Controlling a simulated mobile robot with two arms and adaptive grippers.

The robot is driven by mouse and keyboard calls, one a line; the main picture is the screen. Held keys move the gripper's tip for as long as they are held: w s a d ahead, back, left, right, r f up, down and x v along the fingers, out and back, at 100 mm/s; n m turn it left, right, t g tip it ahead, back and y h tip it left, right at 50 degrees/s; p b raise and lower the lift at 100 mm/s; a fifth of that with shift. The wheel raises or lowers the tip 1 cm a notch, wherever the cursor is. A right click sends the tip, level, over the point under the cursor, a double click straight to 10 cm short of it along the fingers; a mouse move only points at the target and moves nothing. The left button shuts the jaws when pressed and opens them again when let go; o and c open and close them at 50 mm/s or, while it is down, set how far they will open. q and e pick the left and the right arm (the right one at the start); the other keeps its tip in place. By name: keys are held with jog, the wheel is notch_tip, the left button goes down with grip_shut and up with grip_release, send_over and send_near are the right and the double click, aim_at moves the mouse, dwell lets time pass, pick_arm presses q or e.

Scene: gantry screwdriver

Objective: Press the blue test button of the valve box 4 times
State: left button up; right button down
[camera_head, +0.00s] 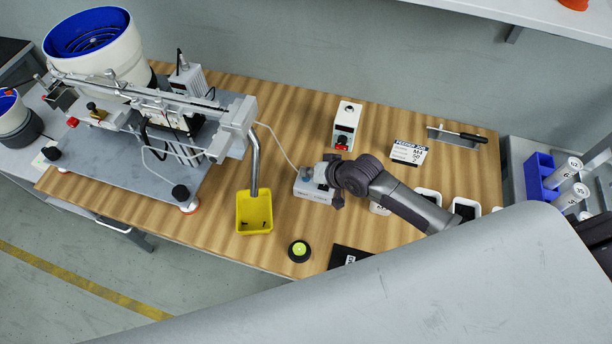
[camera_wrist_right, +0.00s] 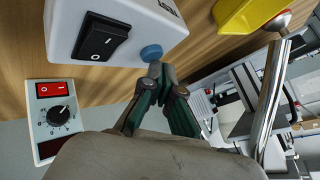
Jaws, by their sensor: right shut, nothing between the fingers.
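The white valve box (camera_head: 312,194) sits on the wooden bench beneath my right gripper (camera_head: 322,174), which partly covers it in the head view. In the right wrist view the valve box (camera_wrist_right: 125,20) shows a round blue test button (camera_wrist_right: 151,53) beside a black rocker switch (camera_wrist_right: 101,38). My right gripper (camera_wrist_right: 160,70) is shut and empty. Its fingertips are right at the blue button; I cannot tell whether they touch it. My left gripper is not in view.
A controller with a red switch and dial (camera_head: 346,125) stands behind the valve box. A yellow bin (camera_head: 254,213) and the feeder gantry (camera_head: 150,100) are to the left. A black disc with a green centre (camera_head: 299,250) lies in front. White trays (camera_head: 466,209) are to the right.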

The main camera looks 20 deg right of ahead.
aim_at(308, 178)
jog(key=shift+f, duration=0.4)
dwell(0.4)
jog(key=shift+r, duration=0.1)
jog(key=shift+r+p, duration=0.75)
jog(key=shift+p, duration=0.15)
notch_tip(308, 178, up, 5)
jog(key=p, duration=0.5)
jog(key=shift+r, duration=0.1)
dwell(1.7)
